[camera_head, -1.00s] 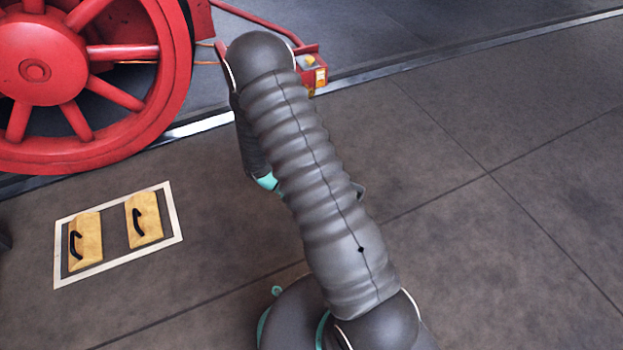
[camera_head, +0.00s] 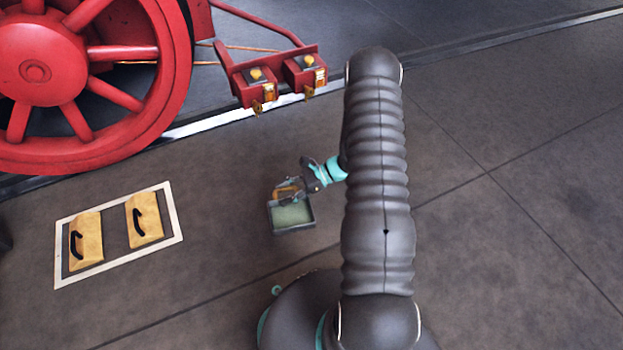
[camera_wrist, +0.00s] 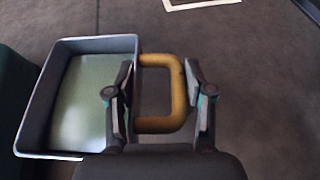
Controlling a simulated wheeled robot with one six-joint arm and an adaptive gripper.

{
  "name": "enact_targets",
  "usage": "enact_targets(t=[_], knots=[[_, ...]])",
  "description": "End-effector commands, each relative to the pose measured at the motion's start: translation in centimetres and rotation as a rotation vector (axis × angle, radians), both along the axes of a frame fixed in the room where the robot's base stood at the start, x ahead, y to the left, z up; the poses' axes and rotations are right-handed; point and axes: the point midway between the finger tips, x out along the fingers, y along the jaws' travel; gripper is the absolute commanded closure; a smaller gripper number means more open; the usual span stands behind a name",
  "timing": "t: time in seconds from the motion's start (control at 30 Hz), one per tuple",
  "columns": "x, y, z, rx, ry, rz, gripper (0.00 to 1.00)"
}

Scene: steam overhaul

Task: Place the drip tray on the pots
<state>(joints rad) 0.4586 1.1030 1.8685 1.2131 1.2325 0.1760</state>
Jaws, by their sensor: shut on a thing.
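The drip tray (camera_head: 291,214) is a shallow grey tray with a greenish floor. In the head view it hangs level-looking from my gripper (camera_head: 290,189), left of my arm. In the wrist view my gripper (camera_wrist: 158,95) is shut on the tray's yellow handle (camera_wrist: 176,68), and the tray (camera_wrist: 88,100) lies left of the fingers. What look like the pots are two red boxes with yellow caps, a left one (camera_head: 247,88) and a right one (camera_head: 296,72). They stand apart from the tray, above it in the head view.
A red wheel (camera_head: 70,112) stands at upper left beside a rail (camera_head: 222,120). Two yellow blocks with black handles, left (camera_head: 88,243) and right (camera_head: 147,222), lie in a white floor outline (camera_head: 118,262). The floor at right is clear.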

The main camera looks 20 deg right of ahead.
Motion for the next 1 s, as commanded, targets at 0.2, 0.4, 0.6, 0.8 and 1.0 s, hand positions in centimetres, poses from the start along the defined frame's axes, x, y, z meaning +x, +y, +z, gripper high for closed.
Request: enact_targets(t=[0.2,0.4,0.6,0.8,1.0], knots=[[5.6,-8.0,-1.5,0.001,0.002,-0.484,1.0],[8.2,-17.2,-3.0,0.0,0.002,-0.896,1.0],[8.2,-24.9,-4.4,-0.001,0.001,-1.204,1.0],[7.8,-28.3,-5.1,-0.001,-0.001,-1.341,1.0],[9.6,-26.8,-6.8,-0.001,0.0,-1.352,1.0]])
